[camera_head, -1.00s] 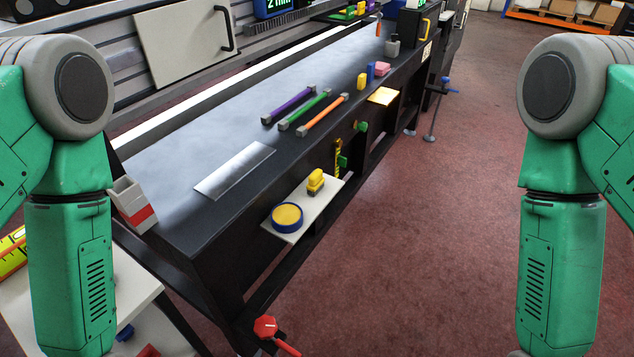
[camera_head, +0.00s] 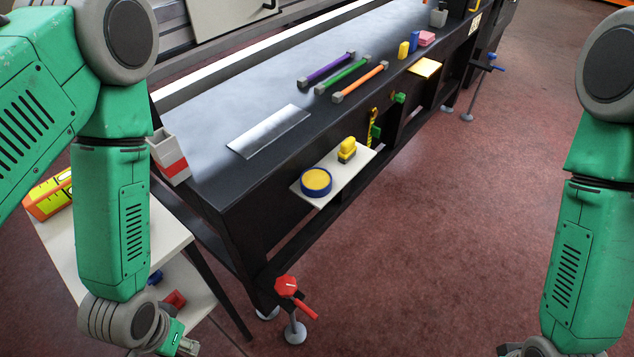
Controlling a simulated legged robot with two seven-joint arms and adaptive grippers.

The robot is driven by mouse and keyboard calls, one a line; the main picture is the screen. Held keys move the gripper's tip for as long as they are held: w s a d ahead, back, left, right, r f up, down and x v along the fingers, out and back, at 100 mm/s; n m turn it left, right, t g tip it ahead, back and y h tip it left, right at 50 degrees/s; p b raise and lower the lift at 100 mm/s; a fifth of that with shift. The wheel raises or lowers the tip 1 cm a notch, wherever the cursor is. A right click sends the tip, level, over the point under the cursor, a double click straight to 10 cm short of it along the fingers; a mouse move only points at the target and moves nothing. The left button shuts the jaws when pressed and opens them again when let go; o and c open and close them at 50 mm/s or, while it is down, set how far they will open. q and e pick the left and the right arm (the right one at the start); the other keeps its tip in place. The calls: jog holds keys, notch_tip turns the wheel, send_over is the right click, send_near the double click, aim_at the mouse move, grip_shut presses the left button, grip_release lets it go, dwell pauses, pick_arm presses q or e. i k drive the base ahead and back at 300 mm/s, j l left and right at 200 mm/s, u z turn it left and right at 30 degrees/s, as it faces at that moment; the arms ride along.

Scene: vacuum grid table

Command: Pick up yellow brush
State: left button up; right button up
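A small yellow object with a dark lower edge, which looks like the yellow brush (camera_head: 347,150), stands on a white side shelf (camera_head: 350,174) on the front of the black table. It is beside a round blue tin with a yellow top (camera_head: 316,182). My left gripper (camera_head: 186,347) shows only in part at the bottom edge, well to the left of and nearer than the brush. Its fingertips are cut off, so its opening is hidden. My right gripper is below the frame; only my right arm shows at the right.
The black table (camera_head: 215,190) carries a metal plate (camera_head: 268,132) and purple, green and orange bars (camera_head: 360,82). A red-handled clamp (camera_head: 287,287) stands at its near corner. A white side table (camera_head: 165,235) is under my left arm. Open floor lies right of the table.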

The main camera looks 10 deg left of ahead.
aim_at(347, 147)
jog(key=l+z, duration=0.25)
jog(key=i+l+z, duration=0.8)
jog(key=i+u, duration=0.2)
jog(key=u, duration=0.15)
jog(key=i+u, duration=0.2)
jog(key=u, duration=0.15)
jog(key=i+l+u, duration=0.2)
jog(key=u, duration=0.15)
